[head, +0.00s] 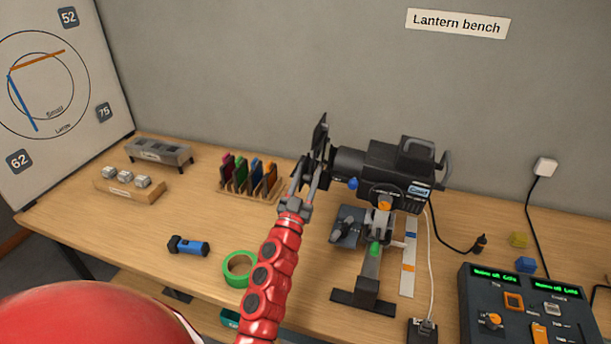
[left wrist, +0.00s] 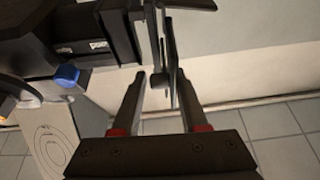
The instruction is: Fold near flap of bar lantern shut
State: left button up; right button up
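The bar lantern (head: 372,168) is a black lamp on a stand on the bench, its front pointing left. Its dark flaps (head: 320,138) stand out at the front end, one plate rising upright. In the left wrist view the lantern body (left wrist: 95,30) is at upper left and thin flap plates (left wrist: 172,60) hang at top centre. My left gripper (head: 309,172) is beside the lantern's front, just below the flaps. In the left wrist view its fingers (left wrist: 160,85) are apart, with the lower ends of the plates between or just beyond the tips; contact cannot be told. My right gripper is not visible.
A control desk (head: 480,325) stands at front right. A rack of coloured gel frames (head: 250,178), a green tape roll (head: 238,270) and a blue torch (head: 188,246) lie left of my arm. A white cable (head: 430,260) runs down right of the stand.

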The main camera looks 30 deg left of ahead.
pick_arm(q)
jog(key=shift+o, duration=0.8)
jog(key=shift+w+d, duration=0.1)
jog(key=shift+d, duration=0.1)
jog(key=shift+a, duration=0.1)
jog(key=shift+s+f, duration=0.2)
jog(key=shift+s, duration=0.1)
jog(key=b+v, duration=0.5)
jog(key=v, duration=1.1)
jog(key=shift+s, duration=0.35)
jog(key=shift+d+f, duration=0.15)
jog(key=shift+d, duration=0.1)
